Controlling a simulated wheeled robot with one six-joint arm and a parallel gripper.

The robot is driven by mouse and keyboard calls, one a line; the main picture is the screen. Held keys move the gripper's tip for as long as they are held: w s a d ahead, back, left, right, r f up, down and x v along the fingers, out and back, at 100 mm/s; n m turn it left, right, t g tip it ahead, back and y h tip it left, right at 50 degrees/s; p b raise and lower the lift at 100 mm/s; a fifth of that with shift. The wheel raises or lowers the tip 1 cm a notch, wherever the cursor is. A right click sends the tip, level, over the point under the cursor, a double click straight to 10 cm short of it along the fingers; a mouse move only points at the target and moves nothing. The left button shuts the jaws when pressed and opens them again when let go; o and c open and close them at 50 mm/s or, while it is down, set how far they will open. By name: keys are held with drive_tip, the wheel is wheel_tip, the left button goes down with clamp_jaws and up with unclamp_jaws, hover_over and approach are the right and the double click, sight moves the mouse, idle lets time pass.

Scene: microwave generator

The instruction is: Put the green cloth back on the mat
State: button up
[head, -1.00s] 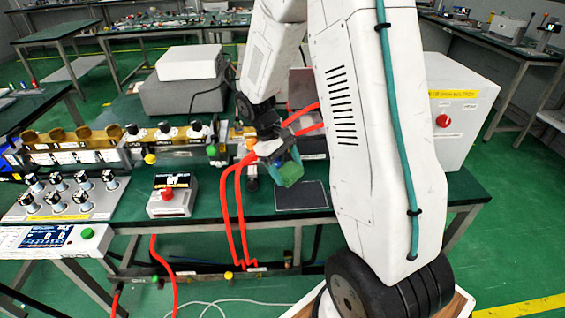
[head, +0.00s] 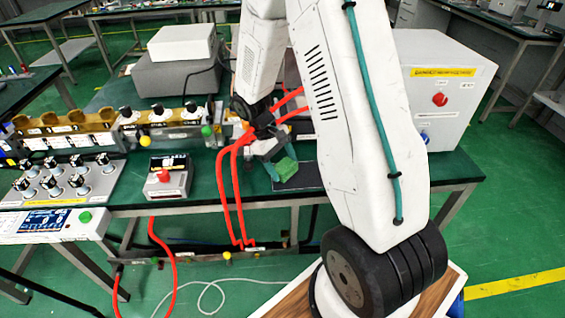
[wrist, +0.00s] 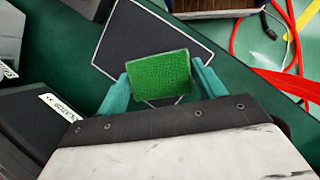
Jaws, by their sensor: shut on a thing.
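The green cloth (wrist: 160,78) is a small folded block held between the teal fingertips of my gripper (wrist: 162,84) in the wrist view. In the head view the cloth (head: 285,169) shows at the end of my gripper (head: 277,166), close to the mat's left part. The mat (wrist: 126,30) is a dark rectangle with a pale edge line on the green bench. In the wrist view the cloth overlaps the mat's near part. In the head view the mat (head: 309,178) is partly hidden by my arm. I cannot tell whether the cloth touches the mat.
Red cables (head: 228,190) hang just left of my gripper. A grey box with a red button (head: 168,178) stands further left on the bench. A white cabinet (head: 436,100) stands at the right. In the wrist view dark blocks (wrist: 38,125) lie left of the gripper.

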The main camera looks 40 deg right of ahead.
drive_tip(key=shift+f, duration=0.45)
drive_tip(key=o, duration=1.1)
